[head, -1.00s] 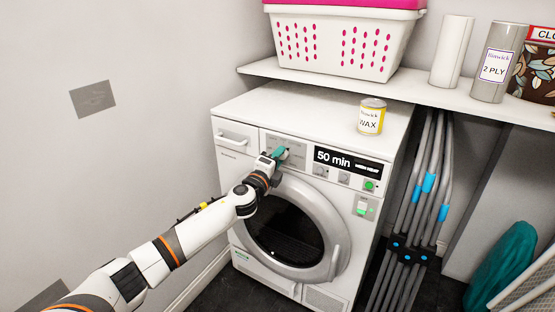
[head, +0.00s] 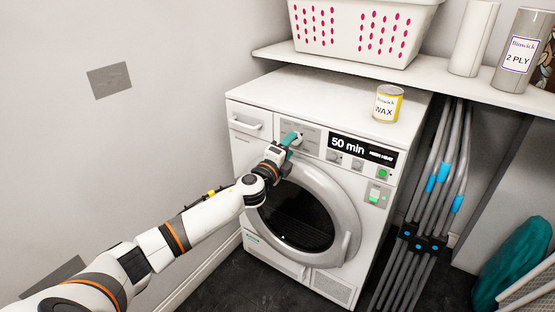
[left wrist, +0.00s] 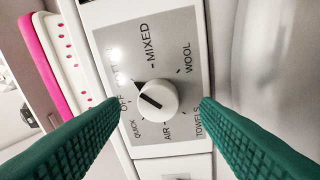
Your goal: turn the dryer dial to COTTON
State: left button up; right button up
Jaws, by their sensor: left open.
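The dryer (head: 320,180) stands against the wall, with its grey dial panel at the upper left of its front. In the left wrist view the round white dial (left wrist: 158,98) has a dark line across it. A black pointer beside the dial faces upper left, towards OFF and a glare-washed label ending in what looks like TON. MIXED, WOOL, TOWELS, AIR and QUICK also read around it. My left gripper (head: 291,140) is at the panel, its green fingers open on either side of the dial in the wrist view, with gaps showing. My right gripper is out of view.
The round dryer door (head: 300,215) is below my left arm. A display (head: 362,150) reads 50 min, with buttons beneath. A wax tin (head: 387,104) stands on top. A shelf (head: 430,72) holds a basket and rolls. Grey poles (head: 435,190) stand at right.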

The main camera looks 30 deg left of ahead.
pick_arm(q)
jog(key=s, duration=1)
jog(key=shift+d+f+p, duration=0.2)
jog(key=shift+f+p, duration=0.1)
jog(key=shift+f, duration=0.05)
